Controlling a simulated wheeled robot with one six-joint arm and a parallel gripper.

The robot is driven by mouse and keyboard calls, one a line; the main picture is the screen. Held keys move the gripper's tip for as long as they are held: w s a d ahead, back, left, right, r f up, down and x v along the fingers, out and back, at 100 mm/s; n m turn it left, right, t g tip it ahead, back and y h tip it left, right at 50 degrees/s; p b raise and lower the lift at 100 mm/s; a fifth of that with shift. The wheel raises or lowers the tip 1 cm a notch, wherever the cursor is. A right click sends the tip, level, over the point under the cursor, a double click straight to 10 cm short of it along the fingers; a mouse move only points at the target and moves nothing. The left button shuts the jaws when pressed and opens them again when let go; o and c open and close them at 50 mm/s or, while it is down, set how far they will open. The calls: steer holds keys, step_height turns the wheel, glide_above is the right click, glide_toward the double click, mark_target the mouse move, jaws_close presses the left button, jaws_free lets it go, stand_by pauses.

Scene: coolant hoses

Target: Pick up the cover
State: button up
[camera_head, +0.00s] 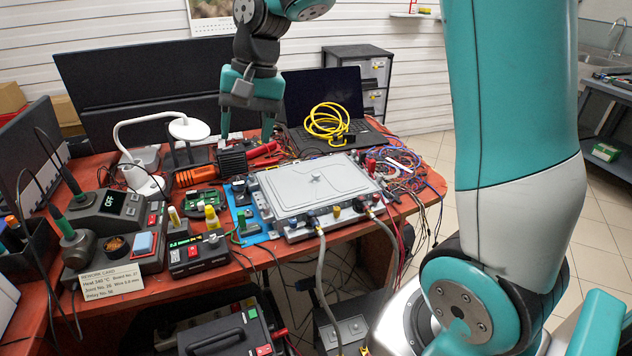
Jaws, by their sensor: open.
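A flat grey cover (325,178) with a small raised centre lies on top of a metal unit on the red bench. Two grey hoses run from the unit's front edge down past the bench. My gripper (246,133) points down at the back of the bench, left of and behind the cover. Its two teal fingers are spread apart with nothing between them. A black ribbed block (232,160) is close below the fingertips; I cannot tell whether they touch it. The cover is apart from my gripper.
A laptop (335,110) with a coiled yellow cable (328,122) stands behind the unit. A white lamp (188,129) and orange-handled tool (195,176) are near my gripper on the left. Loose wires (400,165) crowd the right end. Soldering gear and small devices fill the left side.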

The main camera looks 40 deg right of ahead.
steer(key=w+d+f+m, duration=0.4)
steer(key=w+d+m, duration=0.45)
steer(key=d, duration=0.45)
steer(key=m+h, duration=0.1)
steer(key=m, duration=0.6)
glide_toward(316, 173)
steer(key=f, duration=0.2)
steer(key=f+p, duration=0.1)
steer(key=shift+w+a+f+m, duration=0.25)
steer(key=shift+w+a, duration=0.1)
steer(key=shift+a+f+p, duration=0.25)
steer(key=shift+f+p, duration=0.2)
steer(key=shift+f, duration=1.05)
steer(key=shift+a+f+p, duration=0.2)
steer(key=shift+f+p, duration=0.25)
steer(key=shift+f, duration=1)
steer(key=c, duration=1)
steer(key=shift+r, duration=0.15)
step_height(316, 173, up, 20)
steer(key=shift+f+b, duration=0.1)
steer(key=shift+b, duration=0.7)
